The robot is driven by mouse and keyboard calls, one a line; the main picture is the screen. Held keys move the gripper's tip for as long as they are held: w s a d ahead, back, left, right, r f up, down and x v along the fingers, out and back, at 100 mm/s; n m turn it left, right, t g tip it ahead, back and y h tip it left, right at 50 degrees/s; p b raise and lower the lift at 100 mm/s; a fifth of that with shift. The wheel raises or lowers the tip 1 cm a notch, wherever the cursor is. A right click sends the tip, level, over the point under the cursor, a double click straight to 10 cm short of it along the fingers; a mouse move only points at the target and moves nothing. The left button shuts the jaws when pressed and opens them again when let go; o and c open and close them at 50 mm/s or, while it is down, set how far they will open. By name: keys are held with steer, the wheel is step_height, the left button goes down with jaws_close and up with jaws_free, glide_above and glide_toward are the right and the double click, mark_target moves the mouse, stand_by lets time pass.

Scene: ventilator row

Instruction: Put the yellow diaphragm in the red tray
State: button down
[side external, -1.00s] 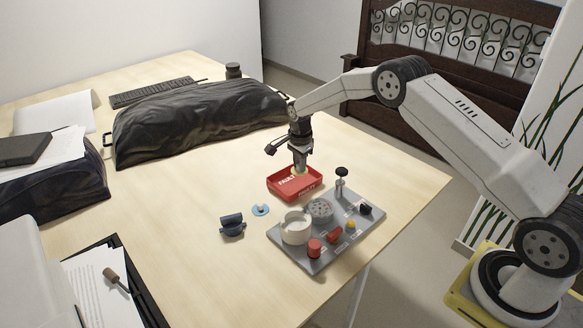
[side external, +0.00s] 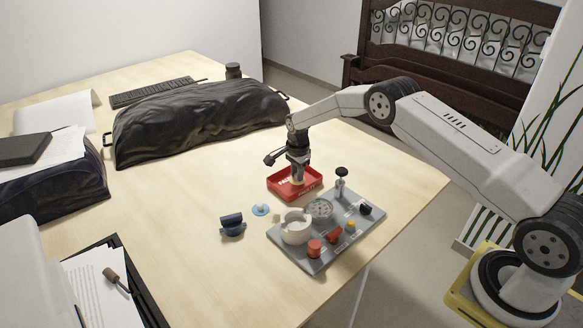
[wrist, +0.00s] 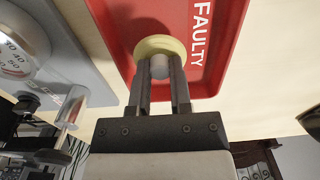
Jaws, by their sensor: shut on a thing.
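The red tray (side external: 314,189), marked FAULTY, sits on the table behind the grey panel. It also fills much of the wrist view (wrist: 115,18). My gripper (side external: 297,179) points down at the tray, within its outline. In the wrist view my gripper (wrist: 162,72) is shut on the pale knob of the yellow diaphragm (wrist: 150,46), a round pale-yellow disc. The disc shows over the tray floor beside the white lettering. In the side view it is mostly hidden by the fingers, and I cannot tell whether it touches the tray floor.
The grey panel (side external: 318,262) in front of the tray carries a white cup (side external: 296,230), a perforated disc, a black-topped post (side external: 341,178) and coloured knobs. A blue-and-white disc (side external: 260,210) and a dark blue part (side external: 231,225) lie left. A black bag (side external: 195,115) lies behind.

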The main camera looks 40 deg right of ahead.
steer(key=shift+f, duration=0.6)
steer(key=c, duration=0.5)
jaws_free()
steer(key=shift+c, duration=0.2)
steer(key=shift+r, duration=0.1)
step_height(320, 180, up, 13)
stand_by(0.4)
stand_by(0.3)
